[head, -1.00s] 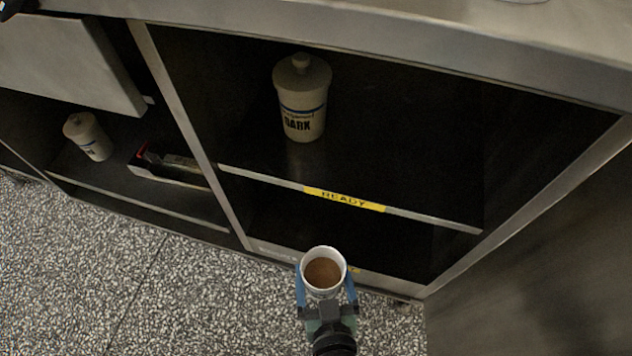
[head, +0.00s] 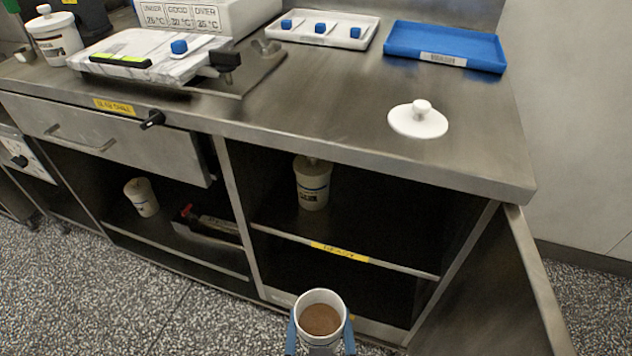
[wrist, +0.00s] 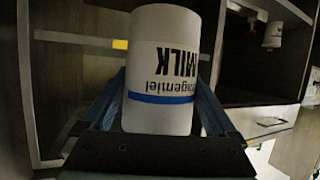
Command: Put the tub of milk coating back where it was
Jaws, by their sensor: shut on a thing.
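The tub of milk coating (head: 320,312) is an open white tub with brown contents, low in the head view. My gripper (head: 321,335) is shut on it, with a blue finger on each side, and holds it upright in front of the cabinet. In the wrist view the tub (wrist: 165,50) shows an upside-down MILK label and a blue band. A white lid with a knob (head: 418,122) lies on the counter at the right. The open cabinet's upper shelf (head: 395,255) has a yellow label on its edge and holds a lidded tub (head: 312,185) at its left.
The shelf is bare right of the lidded tub. An open door (head: 490,290) stands at the right. The left bay holds another tub (head: 142,197) and a dark box (head: 215,228). The counter (head: 330,100) carries a blue tray (head: 445,47) and a white tray (head: 322,28).

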